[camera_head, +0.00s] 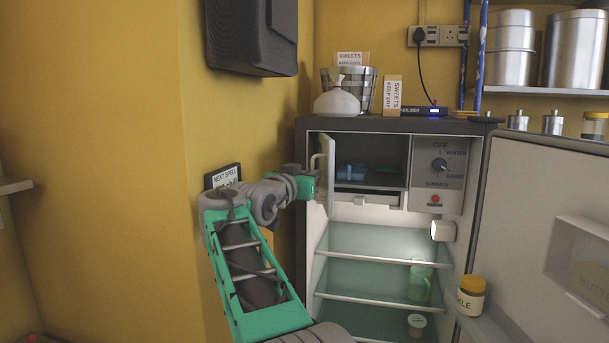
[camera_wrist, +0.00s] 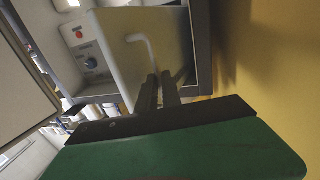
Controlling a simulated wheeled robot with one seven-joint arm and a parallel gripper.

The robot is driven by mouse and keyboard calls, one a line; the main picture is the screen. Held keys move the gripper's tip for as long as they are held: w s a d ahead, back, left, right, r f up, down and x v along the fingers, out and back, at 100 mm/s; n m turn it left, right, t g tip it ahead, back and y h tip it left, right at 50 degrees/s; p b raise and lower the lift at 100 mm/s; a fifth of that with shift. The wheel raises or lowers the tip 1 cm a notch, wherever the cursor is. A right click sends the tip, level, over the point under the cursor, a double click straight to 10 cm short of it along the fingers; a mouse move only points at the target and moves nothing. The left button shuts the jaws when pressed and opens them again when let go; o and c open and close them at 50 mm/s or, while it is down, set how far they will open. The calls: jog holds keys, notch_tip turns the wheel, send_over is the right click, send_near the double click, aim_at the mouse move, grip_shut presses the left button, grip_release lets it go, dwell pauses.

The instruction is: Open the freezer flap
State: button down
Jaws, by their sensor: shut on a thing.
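The freezer flap (camera_head: 325,160) is a pale panel at the top left of the fridge. It stands swung outward at the left side, nearly edge-on in the head view, and the freezer compartment (camera_head: 385,155) behind it shows open. In the wrist view the flap's pale curved handle (camera_wrist: 146,44) runs down to my fingertips. My gripper (camera_wrist: 158,84) is shut on the handle's end. In the head view my gripper (camera_head: 314,184) is at the flap's left side, and its fingertips are mostly hidden there.
The fridge door (camera_head: 535,230) stands wide open at the right. A dial panel (camera_head: 436,180) sits beside the compartment. A blue tray (camera_head: 352,172) is inside it. A jar (camera_head: 471,296) stands in the door. The yellow wall (camera_head: 245,120) is close on the left.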

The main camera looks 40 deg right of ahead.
jog(key=shift+w, duration=0.2)
jog(key=c, duration=1.8)
grip_release()
jog(key=shift+w+d+f, duration=0.1)
jog(key=shift+w+f, duration=0.05)
jog(key=shift+o, duration=1.3)
